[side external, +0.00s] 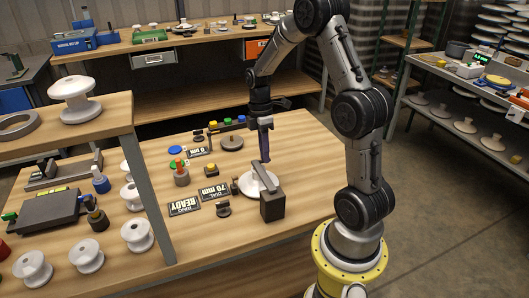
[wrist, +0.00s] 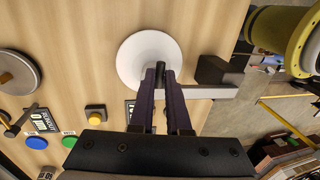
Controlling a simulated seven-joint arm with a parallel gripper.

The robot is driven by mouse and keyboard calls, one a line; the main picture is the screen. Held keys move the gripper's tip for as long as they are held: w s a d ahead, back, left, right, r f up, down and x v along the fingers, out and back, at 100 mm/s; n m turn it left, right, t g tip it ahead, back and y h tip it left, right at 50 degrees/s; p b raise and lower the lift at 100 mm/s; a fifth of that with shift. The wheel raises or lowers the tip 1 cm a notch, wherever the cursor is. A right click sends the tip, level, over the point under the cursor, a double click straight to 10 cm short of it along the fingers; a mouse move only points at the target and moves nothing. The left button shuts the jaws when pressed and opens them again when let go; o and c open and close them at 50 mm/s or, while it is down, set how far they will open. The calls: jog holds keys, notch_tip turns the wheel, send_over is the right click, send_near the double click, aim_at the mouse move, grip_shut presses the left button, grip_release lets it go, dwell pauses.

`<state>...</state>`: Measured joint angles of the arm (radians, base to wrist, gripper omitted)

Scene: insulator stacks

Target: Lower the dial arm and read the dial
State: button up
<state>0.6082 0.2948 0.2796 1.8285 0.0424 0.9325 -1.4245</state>
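The dial arm (side external: 265,178) is a grey bar that slants up from a dark block (side external: 272,206) over a round white piece (side external: 248,185) on the bench. In the wrist view the bar (wrist: 210,92) runs left from the block (wrist: 214,70) to behind my fingers. My gripper (side external: 265,159) points down at the bar's raised end. In the wrist view my gripper (wrist: 161,72) has its two fingertips close on either side of a dark peg (wrist: 161,68), seemingly gripping it. A dial display (side external: 221,190) appears to read "DIAL 70 mm".
A READY sign (side external: 184,206) lies left of the dial display. A yellow button (side external: 211,170) and a red-topped post (side external: 180,172) stand nearby. White insulators (side external: 138,234) stand at the left, below a raised shelf (side external: 60,137). The bench's right part (side external: 310,150) is clear.

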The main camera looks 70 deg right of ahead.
grip_shut()
jog(key=shift+r, duration=0.15)
dwell(0.9)
jog(key=shift+s+a+r, duration=0.1)
jog(key=shift+s+r, duration=0.05)
jog(key=shift+r, duration=0.4)
jog(key=o, duration=0.6)
grip_release()
jog(key=shift+a, duration=0.1)
jog(key=shift+r, duration=0.1)
